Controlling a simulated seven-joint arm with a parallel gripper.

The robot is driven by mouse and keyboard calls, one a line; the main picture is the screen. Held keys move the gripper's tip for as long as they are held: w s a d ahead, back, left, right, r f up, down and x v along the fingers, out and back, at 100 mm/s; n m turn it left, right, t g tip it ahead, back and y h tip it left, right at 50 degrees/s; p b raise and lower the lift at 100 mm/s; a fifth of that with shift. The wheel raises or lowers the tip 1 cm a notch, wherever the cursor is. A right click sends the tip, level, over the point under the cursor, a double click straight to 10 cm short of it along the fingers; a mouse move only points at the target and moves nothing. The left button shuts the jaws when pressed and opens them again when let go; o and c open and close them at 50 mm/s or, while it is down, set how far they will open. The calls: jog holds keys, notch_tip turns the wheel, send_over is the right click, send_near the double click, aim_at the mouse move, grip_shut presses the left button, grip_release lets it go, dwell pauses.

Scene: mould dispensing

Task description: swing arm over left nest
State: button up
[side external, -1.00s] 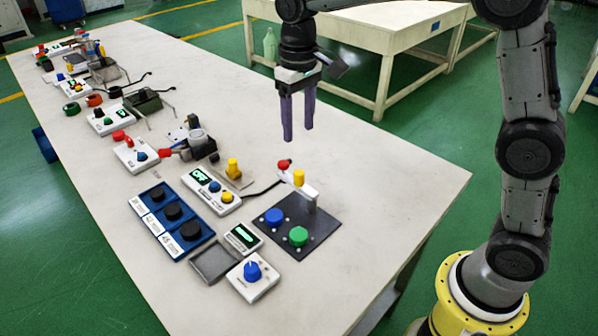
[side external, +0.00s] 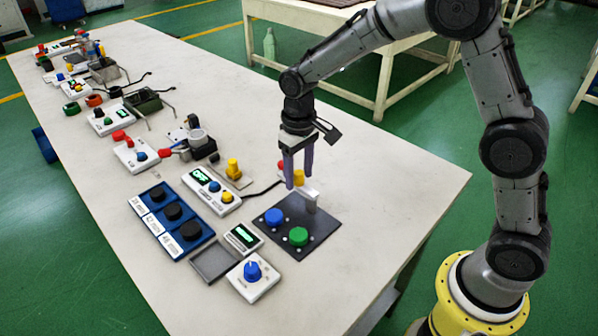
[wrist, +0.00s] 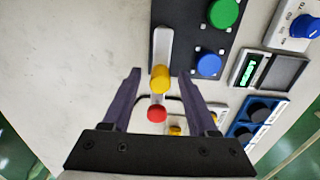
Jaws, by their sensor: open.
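The swing arm (side external: 309,196) is a white bar on a post on a dark plate (side external: 322,222), with a yellow knob (side external: 299,177) and a red end (side external: 282,165). It points away from the blue nest piece (side external: 274,216), on the left, and the green one (side external: 298,236); it is over neither. In the wrist view, the bar (wrist: 162,48), yellow knob (wrist: 160,79) and red end (wrist: 156,113) are clear. My gripper (side external: 298,180) is open above the bar, its fingertips on either side of the yellow knob (wrist: 160,74). I cannot tell whether they touch it.
A white controller (side external: 211,190) with a cable and a yellow-knobbed stand (side external: 233,172) are left of the plate. A blue tray (side external: 172,221) with black pucks, a small display (side external: 243,238) and a blue-dial box (side external: 253,277) are nearer. The table's right side is clear.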

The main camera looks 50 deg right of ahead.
grip_shut()
dwell(1.4)
